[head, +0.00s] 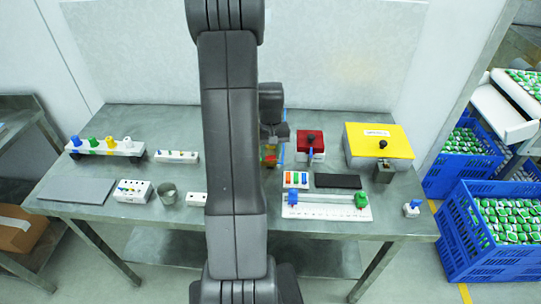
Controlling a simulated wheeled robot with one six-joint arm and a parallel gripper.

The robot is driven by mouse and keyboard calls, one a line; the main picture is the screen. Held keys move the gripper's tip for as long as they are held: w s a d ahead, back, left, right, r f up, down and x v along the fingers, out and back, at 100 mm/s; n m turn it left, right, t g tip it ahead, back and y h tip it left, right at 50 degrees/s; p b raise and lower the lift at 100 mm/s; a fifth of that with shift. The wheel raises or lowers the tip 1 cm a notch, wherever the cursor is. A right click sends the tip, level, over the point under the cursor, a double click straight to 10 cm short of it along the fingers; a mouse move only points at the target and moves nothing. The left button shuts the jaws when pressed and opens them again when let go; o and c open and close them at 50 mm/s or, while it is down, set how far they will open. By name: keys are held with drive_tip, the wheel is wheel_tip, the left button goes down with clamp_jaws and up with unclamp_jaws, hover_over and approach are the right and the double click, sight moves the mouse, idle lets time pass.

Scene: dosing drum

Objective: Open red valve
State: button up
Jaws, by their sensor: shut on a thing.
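My gripper (270,147) points down over the middle of the table, just right of my arm. It is shut on a small red piece (269,160) that looks like the red valve. My arm and the fingers hide much of it, so its handle angle cannot be told. Thin blue upright parts show right beside the gripper.
A red-topped box (310,141) with a black knob stands close to the right of my gripper, and a yellow-topped box (378,142) farther right. A white rack with coloured knobs (105,146) and a metal cup (167,194) stand left on the grey table (175,221).

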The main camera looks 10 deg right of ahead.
drive_tip(key=shift+m+b, duration=0.4)
drive_tip(key=shift+m, duration=0.8)
drive_tip(key=o, duration=1)
drive_tip(key=shift+r, duration=0.1)
wheel_tip(320, 180, up, 14)
drive_tip(key=shift+f+b, duration=0.15)
drive_tip(key=shift+b, duration=0.4)
